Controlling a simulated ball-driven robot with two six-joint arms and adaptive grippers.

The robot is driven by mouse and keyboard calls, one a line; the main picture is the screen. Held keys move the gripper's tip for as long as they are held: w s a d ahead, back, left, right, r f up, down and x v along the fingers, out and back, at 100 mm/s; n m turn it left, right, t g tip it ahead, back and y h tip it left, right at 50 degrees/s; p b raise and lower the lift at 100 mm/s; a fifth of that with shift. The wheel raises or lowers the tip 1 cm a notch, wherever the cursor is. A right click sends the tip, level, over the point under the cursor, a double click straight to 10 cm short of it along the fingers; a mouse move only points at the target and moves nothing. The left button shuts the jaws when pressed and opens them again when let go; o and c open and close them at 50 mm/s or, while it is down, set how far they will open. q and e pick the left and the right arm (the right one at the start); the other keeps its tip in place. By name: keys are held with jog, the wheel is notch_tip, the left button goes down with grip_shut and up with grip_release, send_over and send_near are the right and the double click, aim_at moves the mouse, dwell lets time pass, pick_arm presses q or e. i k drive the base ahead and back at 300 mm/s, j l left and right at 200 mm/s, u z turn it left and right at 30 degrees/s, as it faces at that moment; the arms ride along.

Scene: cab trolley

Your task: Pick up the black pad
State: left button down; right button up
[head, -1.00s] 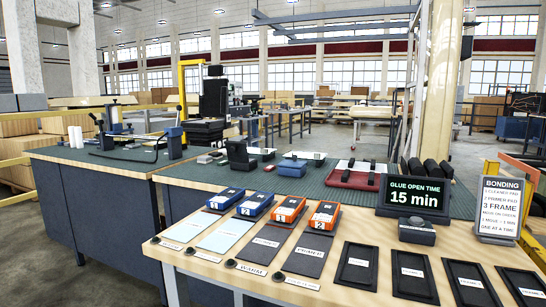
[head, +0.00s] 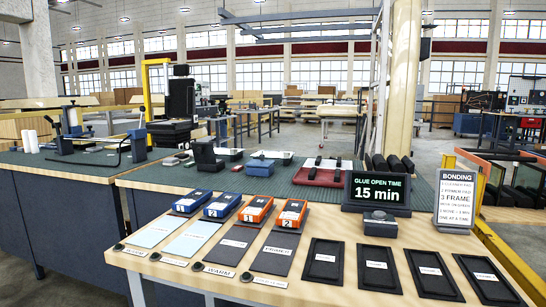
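Several flat black pieces with raised edges and white labels lie in a row at the front right of the wooden table; the leftmost one (head: 322,276) is whole in view, as is the one beside it (head: 377,281). Two dark grey pads, one (head: 228,254) labelled WARM at its front and another (head: 274,264), lie left of them below the orange boxes. I cannot tell which of these is the black pad. Neither of my grippers is in view.
A GLUE OPEN TIME display (head: 378,194), a small grey box (head: 380,228) and a BONDING sign (head: 456,199) stand right. A green-topped bench (head: 60,172) lies behind.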

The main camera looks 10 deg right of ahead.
aim_at(182, 157)
jog(key=i+j+z, duration=0.1)
jog(key=z, duration=0.3)
jog(key=j+z, duration=0.2)
jog(key=z, duration=0.25)
jog(key=j+z, duration=0.15)
jog(key=z, duration=0.25)
jog(key=j+z, duration=0.2)
jog(key=j, duration=0.35)
jog(key=j+z, duration=0.25)
jog(key=j, duration=0.35)
jog(key=j+z, duration=0.2)
jog(key=j, duration=0.35)
jog(key=k+j+z, duration=0.25)
jog(key=j, duration=0.25)
jog(key=i+j, duration=0.05)
